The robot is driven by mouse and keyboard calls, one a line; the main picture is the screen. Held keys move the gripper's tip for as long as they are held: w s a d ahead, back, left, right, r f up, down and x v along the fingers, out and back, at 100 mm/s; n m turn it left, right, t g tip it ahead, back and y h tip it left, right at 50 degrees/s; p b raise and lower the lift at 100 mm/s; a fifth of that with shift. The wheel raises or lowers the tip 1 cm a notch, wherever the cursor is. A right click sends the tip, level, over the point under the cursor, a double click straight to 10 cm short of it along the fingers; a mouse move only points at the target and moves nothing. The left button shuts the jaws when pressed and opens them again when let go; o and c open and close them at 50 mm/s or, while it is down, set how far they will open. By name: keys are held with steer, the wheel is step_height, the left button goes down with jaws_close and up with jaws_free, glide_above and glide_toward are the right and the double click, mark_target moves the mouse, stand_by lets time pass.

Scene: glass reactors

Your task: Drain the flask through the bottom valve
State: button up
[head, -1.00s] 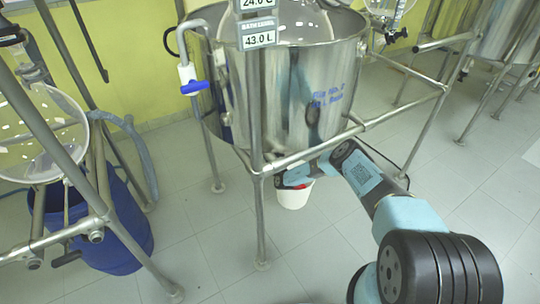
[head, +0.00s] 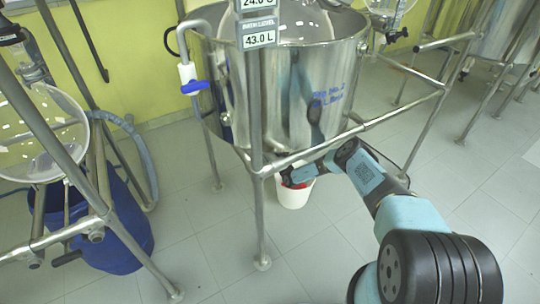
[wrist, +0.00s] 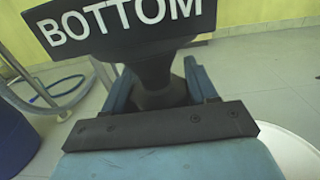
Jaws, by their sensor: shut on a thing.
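The large steel vessel (head: 300,85) stands in a pipe frame, with a glass flask (head: 300,22) partly visible in its top. Under the vessel, my arm reaches in and my gripper (head: 288,180) is at the bottom valve, mostly hidden by the frame. In the wrist view my gripper (wrist: 155,95) is shut on the dark stem of the valve handle (wrist: 155,70), below a black plate marked BOTTOM (wrist: 115,25). A white bucket (head: 293,196) with some red at its rim stands on the floor below. The valve outlet and any flow are hidden.
A blue-handled tap (head: 194,87) is on the vessel's left side pipe. A blue drum (head: 120,235) and another glass vessel (head: 40,130) stand at left. Frame legs and a horizontal rail (head: 300,157) surround my forearm. The tiled floor is clear at front and right.

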steer(key=n+g+y, duration=0.2)
steer(key=g+y, duration=0.1)
steer(key=n+g+y, duration=0.1)
steer(key=n, duration=0.1)
steer(key=shift+s+a+f, duration=0.15)
steer(key=shift+s+a, duration=0.1)
steer(key=shift+s, duration=0.1)
steer(key=shift+s+a+n+g+y, duration=0.15)
steer(key=shift+n+g+y, duration=0.75)
steer(key=shift+g, duration=0.6)
steer(key=shift+s+n+g, duration=0.15)
steer(key=shift+n+g, duration=0.25)
steer(key=shift+g, duration=0.1)
steer(key=o, duration=1)
steer(key=shift+c, duration=0.2)
steer(key=shift+d, duration=0.7)
steer(key=v, duration=1.2)
steer(key=shift+d+f, duration=0.2)
steer(key=shift+f, duration=0.05)
steer(key=shift+s, duration=0.15)
